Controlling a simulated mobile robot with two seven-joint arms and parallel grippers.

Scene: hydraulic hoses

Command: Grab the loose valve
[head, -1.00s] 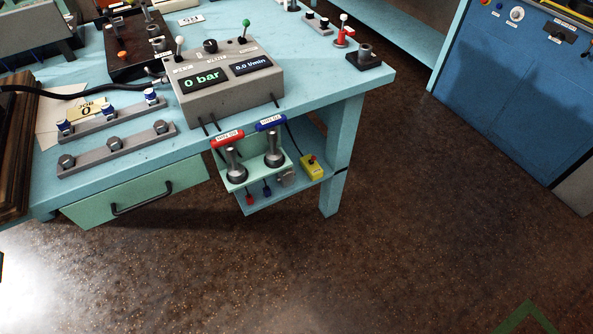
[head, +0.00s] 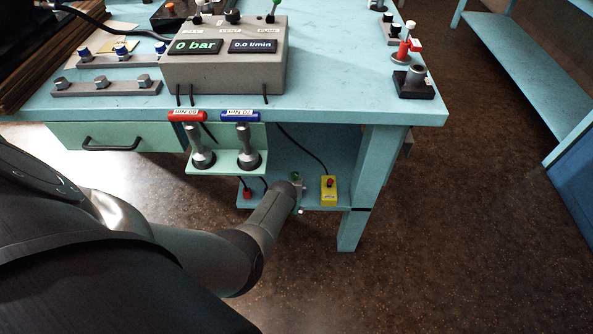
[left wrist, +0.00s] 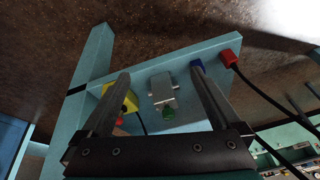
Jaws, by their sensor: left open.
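The loose valve is a small grey metal block (left wrist: 162,90) with a green knob, on the low shelf under the bench. In the left wrist view it shows between the two dark fingers. In the head view only its green knob (head: 296,176) and a little of its body show past my arm. My left gripper (left wrist: 160,76) is open and empty, its fingers pointing toward the shelf on either side of the valve; contact cannot be seen. In the head view my left forearm hides most of the gripper. My right gripper is not in view.
On the low shelf (left wrist: 205,112), a yellow box with a red button (head: 329,191) stands beside the valve. Red (left wrist: 228,58) and blue (left wrist: 196,66) plugs sit on the other side.

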